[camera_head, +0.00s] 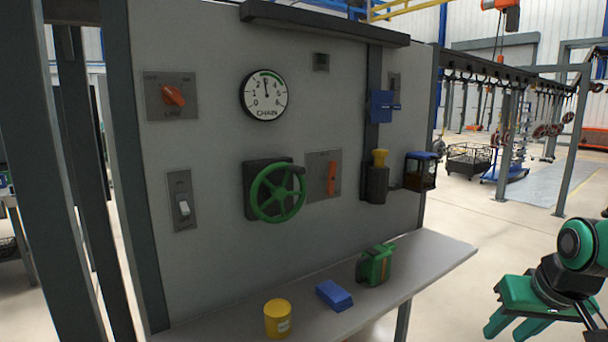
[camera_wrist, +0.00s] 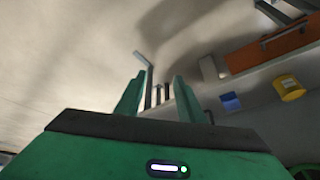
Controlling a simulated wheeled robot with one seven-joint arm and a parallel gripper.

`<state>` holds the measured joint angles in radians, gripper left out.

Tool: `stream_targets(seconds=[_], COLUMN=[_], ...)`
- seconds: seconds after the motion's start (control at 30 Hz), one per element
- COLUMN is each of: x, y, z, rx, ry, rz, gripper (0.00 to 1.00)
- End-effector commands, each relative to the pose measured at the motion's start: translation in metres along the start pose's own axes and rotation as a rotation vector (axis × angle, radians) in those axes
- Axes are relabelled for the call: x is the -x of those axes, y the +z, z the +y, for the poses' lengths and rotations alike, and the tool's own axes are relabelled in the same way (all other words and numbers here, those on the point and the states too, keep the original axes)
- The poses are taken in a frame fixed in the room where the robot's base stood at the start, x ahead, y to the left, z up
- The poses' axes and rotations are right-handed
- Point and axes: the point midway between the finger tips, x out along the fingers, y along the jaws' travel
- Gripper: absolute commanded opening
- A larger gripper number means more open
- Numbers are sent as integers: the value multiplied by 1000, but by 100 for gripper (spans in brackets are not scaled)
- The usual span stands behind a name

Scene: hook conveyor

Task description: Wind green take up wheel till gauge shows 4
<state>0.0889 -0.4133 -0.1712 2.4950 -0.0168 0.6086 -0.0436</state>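The green take-up wheel (camera_head: 278,192) is a spoked handwheel on a dark mount on the grey panel, left of centre in the head view. Above it is the round white gauge (camera_head: 264,95) marked CHAIN. Its black needle points almost straight up, near the left end of a green arc; the small numerals are hard to read. My gripper (camera_head: 508,331) is at the lower right of the head view, well away from the wheel. In the wrist view my gripper (camera_wrist: 158,95) shows two green fingers apart with nothing between them.
The panel also carries an orange rotary switch (camera_head: 173,95), a white toggle (camera_head: 184,208), an orange lever (camera_head: 332,178) and a yellow-topped part (camera_head: 379,160). A shelf (camera_head: 425,262) below juts out, holding a yellow cup (camera_head: 277,319), a blue block (camera_head: 334,295) and a green item (camera_head: 375,265).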

Motion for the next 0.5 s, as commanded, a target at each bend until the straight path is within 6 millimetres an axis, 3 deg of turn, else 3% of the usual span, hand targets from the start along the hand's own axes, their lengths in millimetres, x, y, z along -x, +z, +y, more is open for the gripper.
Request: stream_targets(seconds=[0.03, 0.1, 0.2, 0.33, 0.4, 0.5], x=[-4, -2, 11, 43, 65, 95], y=[-31, -72, -122, -168, -183, -196], z=[-27, -69, -137, -225, -267, -312], rx=[69, 150, 250, 335, 358, 371], ry=[-44, -115, -234, -405, -495, -605], rz=[84, 214, 399, 622, 726, 845], gripper=[35, 35, 35, 35, 35, 35])
